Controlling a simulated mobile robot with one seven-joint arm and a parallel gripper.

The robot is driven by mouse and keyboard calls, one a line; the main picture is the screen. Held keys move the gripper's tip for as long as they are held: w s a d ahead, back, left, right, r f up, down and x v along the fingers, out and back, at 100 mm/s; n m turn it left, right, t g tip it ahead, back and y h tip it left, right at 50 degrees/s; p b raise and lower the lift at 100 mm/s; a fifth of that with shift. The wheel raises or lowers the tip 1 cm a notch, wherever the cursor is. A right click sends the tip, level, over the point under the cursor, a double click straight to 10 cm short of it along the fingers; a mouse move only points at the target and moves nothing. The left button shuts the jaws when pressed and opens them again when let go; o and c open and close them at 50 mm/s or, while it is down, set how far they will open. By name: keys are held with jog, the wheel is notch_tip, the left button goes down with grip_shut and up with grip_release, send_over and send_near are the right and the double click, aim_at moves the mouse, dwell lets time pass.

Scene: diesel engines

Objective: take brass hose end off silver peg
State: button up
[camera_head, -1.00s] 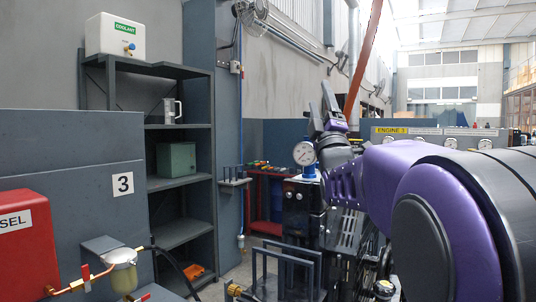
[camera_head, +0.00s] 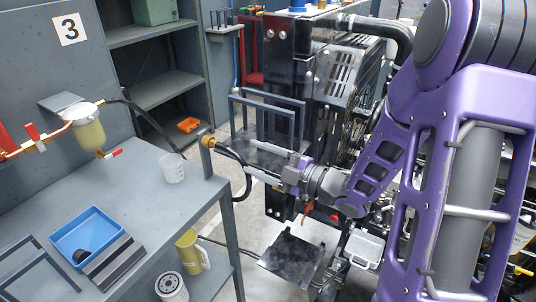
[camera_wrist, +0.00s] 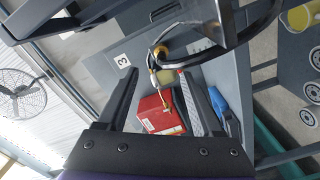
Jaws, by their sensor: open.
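The brass hose end (camera_head: 208,141) sits at the top of a grey post at the bench's right corner, with a black hose (camera_head: 238,158) running from it to the right and down. I cannot make out the silver peg; the hose end seems to cover it. My gripper (camera_head: 256,156) is open and empty, to the right of the hose end and apart from it, its fingers pointing left.
The grey bench (camera_head: 150,215) holds a clear beaker (camera_head: 172,168) and a blue tray (camera_head: 75,232). A yellow jug (camera_head: 192,252) and a white filter (camera_head: 171,287) stand below. A grey frame (camera_head: 262,118) and the engine (camera_head: 345,75) are behind my gripper.

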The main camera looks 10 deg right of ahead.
aim_at(228, 149)
jog(key=x, duration=0.6)
jog(key=shift+a+f+p, duration=0.15)
jog(key=shift+a+p, duration=0.2)
jog(key=shift+p, duration=0.05)
jog(key=shift+b+x, duration=0.75)
jog(key=shift+x, duration=1.45)
jog(key=shift+d, duration=0.1)
grip_shut()
